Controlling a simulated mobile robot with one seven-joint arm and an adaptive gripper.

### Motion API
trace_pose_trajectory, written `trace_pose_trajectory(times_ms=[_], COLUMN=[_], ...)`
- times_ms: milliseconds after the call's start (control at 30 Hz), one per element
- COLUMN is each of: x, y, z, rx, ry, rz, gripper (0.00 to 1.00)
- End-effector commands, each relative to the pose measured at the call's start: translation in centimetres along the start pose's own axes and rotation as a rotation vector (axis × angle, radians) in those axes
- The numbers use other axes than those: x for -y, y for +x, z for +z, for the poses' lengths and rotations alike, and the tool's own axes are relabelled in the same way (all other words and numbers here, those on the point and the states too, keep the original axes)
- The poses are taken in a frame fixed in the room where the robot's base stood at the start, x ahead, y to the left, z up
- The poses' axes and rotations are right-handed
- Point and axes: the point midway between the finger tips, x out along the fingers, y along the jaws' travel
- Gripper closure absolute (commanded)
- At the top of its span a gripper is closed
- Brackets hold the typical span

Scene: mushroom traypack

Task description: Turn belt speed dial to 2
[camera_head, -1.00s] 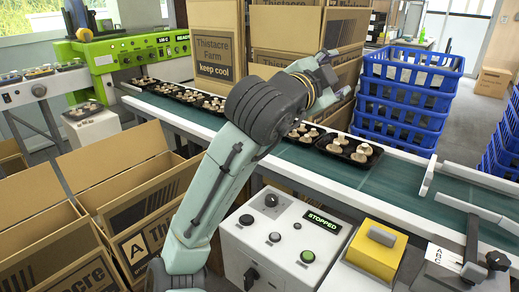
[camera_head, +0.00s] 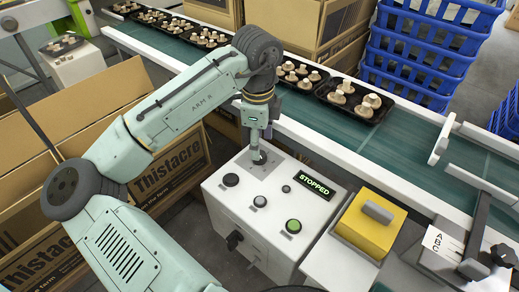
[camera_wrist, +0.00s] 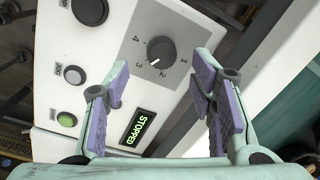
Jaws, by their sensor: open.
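The control box (camera_head: 240,215) has a black belt speed dial (camera_wrist: 160,50) on a grey plate, marked 1 to 4 in the wrist view. In the head view my gripper (camera_head: 257,142) points down over the box's far corner and hides most of the dial. The lit display (camera_head: 315,187) reads STOPPED.
The box also carries a green button (camera_head: 293,226) and black buttons (camera_head: 231,180). A yellow block (camera_head: 368,225) stands to the right. The green belt (camera_head: 400,140) with mushroom trays (camera_head: 354,99) runs behind. A cardboard box (camera_head: 170,180) is to the left.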

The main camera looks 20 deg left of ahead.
Motion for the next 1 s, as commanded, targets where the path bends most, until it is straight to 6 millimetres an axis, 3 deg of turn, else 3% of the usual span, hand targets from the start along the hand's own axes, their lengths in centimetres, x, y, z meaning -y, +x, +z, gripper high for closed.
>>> trace_pose_trajectory(times_ms=[100, 300, 667, 1000], x=[0.0, 0.0, 0.1, 0.1], y=[2.1, 4.2, 4.8, 4.7], z=[0.0, 0.0, 0.0, 0.0], rx=[0.0, 0.0, -0.001, -0.001], ry=[-0.001, -0.001, -0.001, -0.001], rz=[0.001, -0.001, -0.003, -0.003], gripper=[0.49, 0.49, 0.49, 0.72])
